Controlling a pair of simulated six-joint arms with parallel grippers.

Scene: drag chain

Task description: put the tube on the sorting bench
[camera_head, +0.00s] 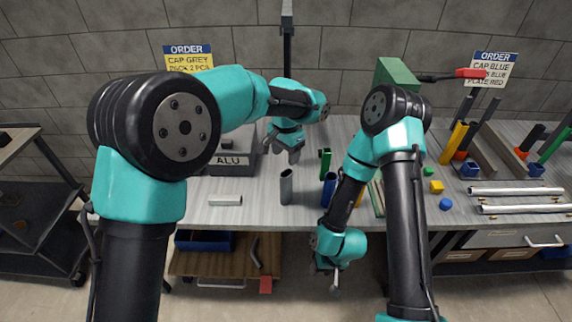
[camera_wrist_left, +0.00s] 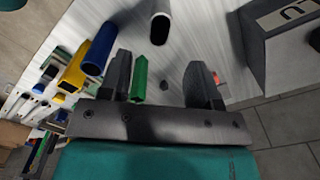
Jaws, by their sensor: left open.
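A grey tube (camera_head: 286,187) stands upright on the light grey bench top (camera_head: 250,214); its open dark end shows in the left wrist view (camera_wrist_left: 160,29). A short pale tube (camera_head: 225,199) lies near the front edge. A blue tube (camera_head: 329,190) and a green piece (camera_head: 325,163) stand to the right, and both show in the left wrist view as blue (camera_wrist_left: 98,48) and green (camera_wrist_left: 139,78). My left gripper (camera_head: 283,150) is open and empty above the bench, behind the grey tube. My right gripper (camera_head: 335,282) hangs before the front edge; its jaws are unclear.
A grey bin marked ALU (camera_head: 231,161) stands left of the grey tube. Long silver tubes (camera_head: 515,191), yellow and blue blocks (camera_head: 437,187) and leaning coloured tubes (camera_head: 453,139) fill the right side. A wooden shelf (camera_head: 215,264) with a blue tray (camera_head: 204,241) is below the bench.

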